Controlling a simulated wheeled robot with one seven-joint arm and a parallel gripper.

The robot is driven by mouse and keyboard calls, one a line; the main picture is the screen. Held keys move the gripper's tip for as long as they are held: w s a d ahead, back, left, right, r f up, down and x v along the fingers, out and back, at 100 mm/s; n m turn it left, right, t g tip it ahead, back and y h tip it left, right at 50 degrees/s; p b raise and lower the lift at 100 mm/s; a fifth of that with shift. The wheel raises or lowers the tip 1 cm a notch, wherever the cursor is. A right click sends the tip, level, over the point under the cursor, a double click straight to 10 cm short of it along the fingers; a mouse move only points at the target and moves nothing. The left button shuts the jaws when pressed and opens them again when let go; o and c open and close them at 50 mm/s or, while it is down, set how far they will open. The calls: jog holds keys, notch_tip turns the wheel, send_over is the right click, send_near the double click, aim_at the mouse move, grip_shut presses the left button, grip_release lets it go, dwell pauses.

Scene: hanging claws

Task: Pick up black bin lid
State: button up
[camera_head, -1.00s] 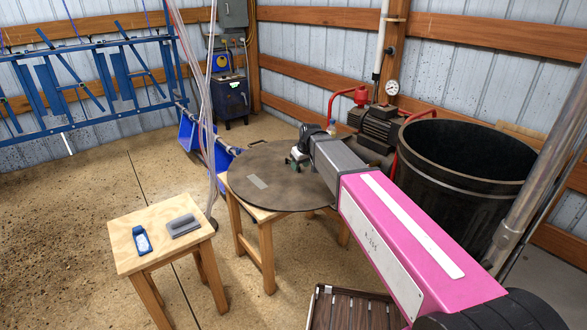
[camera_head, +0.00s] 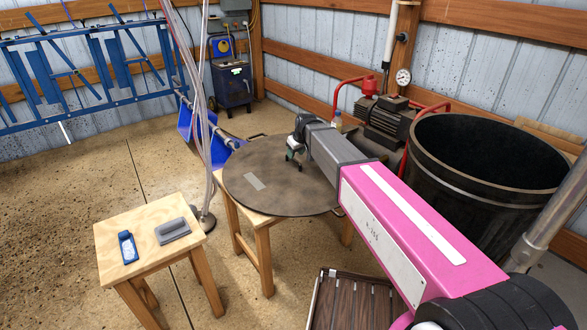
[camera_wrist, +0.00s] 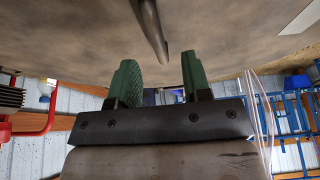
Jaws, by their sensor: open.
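The black bin lid (camera_head: 285,195) is a dark, worn round disc lying flat on a wooden stool in the middle of the head view. A pale label (camera_head: 254,182) is on its left part, and a small handle (camera_head: 256,137) shows at its far edge. In the wrist view the lid (camera_wrist: 80,45) fills the top, and a dark metal bar (camera_wrist: 150,30) reaches down toward the gap between my green fingers (camera_wrist: 161,80). The fingers are apart with nothing between them.
A large black bin (camera_head: 440,190) stands at right, next to a red-framed pump (camera_head: 388,118). A small wooden stool (camera_head: 115,230) at left holds a blue item (camera_head: 128,247) and a grey one (camera_head: 174,231). Hanging hoses (camera_head: 203,150) are left of the lid. Floor at left is clear.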

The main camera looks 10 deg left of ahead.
aim_at(293, 164)
jog(key=shift+x, duration=2.75)
jog(key=shift+d, duration=0.15)
jog(key=shift+c, duration=0.2)
grip_shut()
